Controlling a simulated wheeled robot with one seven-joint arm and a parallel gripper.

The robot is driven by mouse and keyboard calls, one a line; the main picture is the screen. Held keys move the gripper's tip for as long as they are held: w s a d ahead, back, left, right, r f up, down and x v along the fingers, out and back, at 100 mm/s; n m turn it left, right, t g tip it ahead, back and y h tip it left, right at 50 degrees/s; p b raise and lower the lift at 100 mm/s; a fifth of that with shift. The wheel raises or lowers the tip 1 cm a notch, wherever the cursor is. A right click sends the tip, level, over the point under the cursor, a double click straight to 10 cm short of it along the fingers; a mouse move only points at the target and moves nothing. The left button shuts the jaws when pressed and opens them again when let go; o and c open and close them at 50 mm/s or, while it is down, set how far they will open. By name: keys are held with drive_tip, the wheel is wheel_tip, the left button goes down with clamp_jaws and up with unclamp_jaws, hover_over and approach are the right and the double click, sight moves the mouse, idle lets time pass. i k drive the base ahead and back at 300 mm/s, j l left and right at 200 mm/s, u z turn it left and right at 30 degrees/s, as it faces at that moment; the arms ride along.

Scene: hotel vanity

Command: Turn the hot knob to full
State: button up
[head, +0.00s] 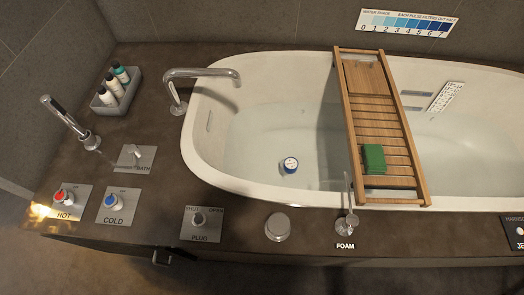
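The hot knob (66,198) is red and silver and sits on a grey plate (76,209) marked HOT, at the front left corner of the brown deck. A bright glow of light falls on the deck by the plate's left side. The print on the plate is too small to read the knob's setting. The similar cold knob (110,201), with a blue top, sits on its own plate just to the right. I see no gripper that I can make out, and nothing touches the hot knob.
Behind the knobs are a bath diverter plate (133,159), hand shower (70,122) and bottle tray (117,92). A plug knob (198,219) is to the right. The spout (200,74) reaches over the filled tub (215,172). A small dark part (162,257), unclear, shows below the deck edge.

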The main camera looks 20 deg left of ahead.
sight(63, 198)
drive_tip(key=u, duration=2)
